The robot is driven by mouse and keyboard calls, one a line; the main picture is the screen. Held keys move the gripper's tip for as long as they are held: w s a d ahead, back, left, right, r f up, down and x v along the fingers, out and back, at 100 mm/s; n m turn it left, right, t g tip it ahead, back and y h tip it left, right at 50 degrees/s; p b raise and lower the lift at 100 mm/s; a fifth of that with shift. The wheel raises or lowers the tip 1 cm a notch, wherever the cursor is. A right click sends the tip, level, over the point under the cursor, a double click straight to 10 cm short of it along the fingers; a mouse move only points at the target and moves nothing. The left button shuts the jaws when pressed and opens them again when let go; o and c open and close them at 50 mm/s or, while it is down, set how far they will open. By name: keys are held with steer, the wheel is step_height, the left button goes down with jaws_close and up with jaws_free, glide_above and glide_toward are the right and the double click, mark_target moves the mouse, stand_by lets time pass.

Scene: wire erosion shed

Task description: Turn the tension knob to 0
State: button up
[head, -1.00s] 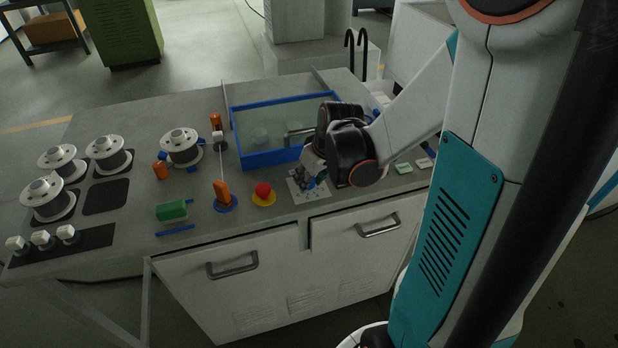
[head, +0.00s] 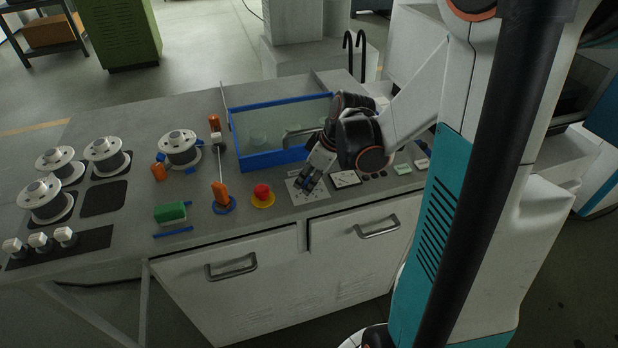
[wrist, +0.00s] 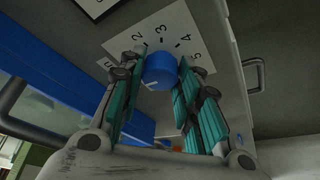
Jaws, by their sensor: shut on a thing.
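The tension knob is a blue round knob (wrist: 161,70) on a white dial plate (wrist: 178,22). In the wrist view it sits between the two fingers of my gripper (wrist: 158,78), which is shut on it. A white mark shows on the knob's lower left side. The dial's 2, 3, 4 and 5 show around the knob's far side; a further digit at the left is partly hidden by a finger. In the head view my gripper (head: 307,184) points down onto the plate (head: 316,197), and its fingers mostly hide the knob.
A red stop button (head: 262,191) on a yellow base is just left of the plate. A blue-rimmed tank (head: 272,158) stands behind it. A second white card (head: 345,179) is to the right.

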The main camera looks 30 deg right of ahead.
steer(key=o, duration=1.1)
steer(key=shift+c, duration=0.2)
steer(key=shift+r, duration=0.1)
steer(key=v, duration=0.7)
steer(key=shift+d+r, duration=0.1)
